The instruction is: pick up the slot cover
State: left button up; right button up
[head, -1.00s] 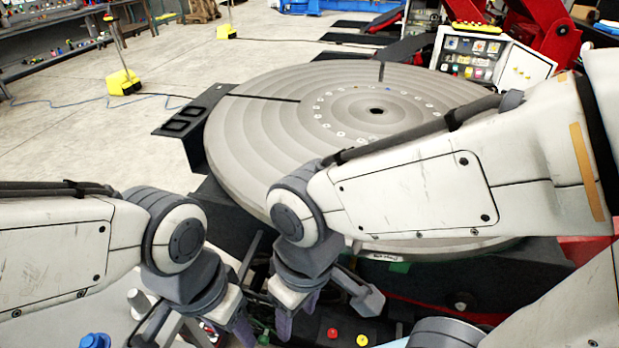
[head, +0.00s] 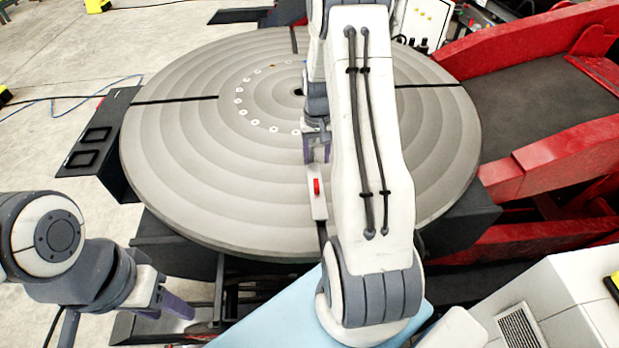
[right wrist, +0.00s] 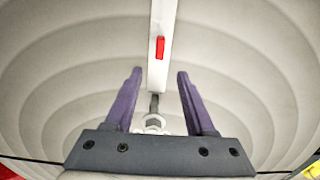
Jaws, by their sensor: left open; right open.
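The slot cover (head: 317,200) is a narrow pale bar with a red block on top, lying along a slot near the front edge of the round grey table. In the right wrist view the slot cover (right wrist: 162,70) runs lengthwise from the top edge, its near end between my finger lines. My right gripper (head: 317,152) is above the table at the cover's far end, open and empty. Its two purple fingers (right wrist: 159,76) stand apart on either side of the bar; their height above it is unclear. My left gripper (head: 172,312) is open at lower left, away from the cover.
The ribbed round table (head: 190,170) has dark radial slots and a ring of small pale holes or studs. A dark bracket (head: 98,145) juts out at its left. Red machinery (head: 550,160) stands at right. My right arm hides part of the table.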

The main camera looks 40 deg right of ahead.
jog(key=p, duration=0.1)
send_over(316, 183)
jog(key=f, duration=0.3)
jog(key=w+f, duration=0.1)
jog(key=shift+d+f, duration=0.3)
jog(key=shift+d, duration=0.1)
jog(key=shift+s+a+f+p, duration=0.15)
jog(key=shift+s+f+p, duration=0.1)
jog(key=shift+f+p, duration=0.3)
jog(key=f, duration=0.1)
jog(key=f+p, duration=0.2)
jog(key=shift+s+a+f, duration=0.1)
jog(key=shift+s+a, duration=0.1)
jog(key=shift+s, duration=0.1)
jog(key=shift+f, duration=0.65)
grip_shut()
